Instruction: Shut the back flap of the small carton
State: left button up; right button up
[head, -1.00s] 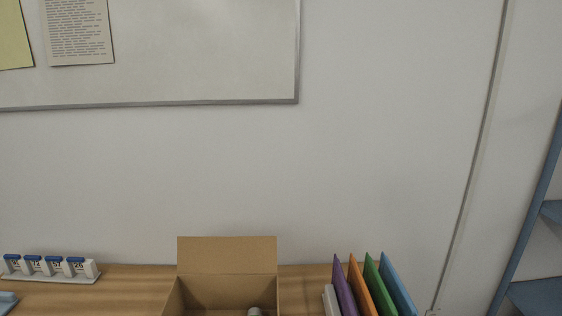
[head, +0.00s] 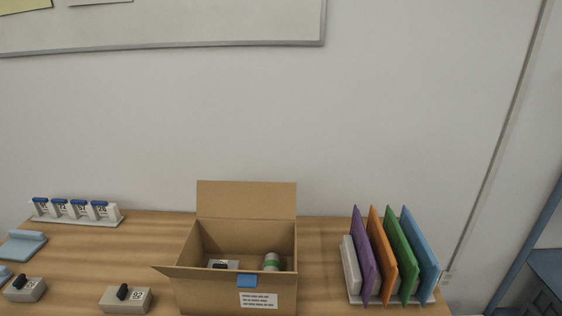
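The small cardboard carton (head: 222,290) stands on the wooden table in the head view, open at the top. Its back flap (head: 246,199) stands up at the rear edge, leaning slightly back. A side flap (head: 172,270) sticks out at the front left. A white label and a blue patch are on the front wall. Inside lie a grey block with a black part (head: 223,264) and a cylinder with a green band (head: 271,262). Neither of my grippers shows in the head view.
A rack of colored folders (head: 392,255) stands to the right of the carton. A row of numbered white holders (head: 76,211) is at the back left. Numbered grey blocks with black handles (head: 125,299) sit at the front left. The table (head: 140,245) left of the carton has bare room.

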aim_at(262, 200)
jog(key=k+j+z, duration=0.2)
jog(key=j, duration=0.25)
jog(key=k+j+z, duration=0.2)
jog(key=j, duration=0.25)
jog(key=k+j+z, duration=0.2)
jog(key=j, duration=0.2)
jog(key=k+j+z, duration=0.2)
jog(key=j, duration=0.2)
jog(key=k, duration=0.05)
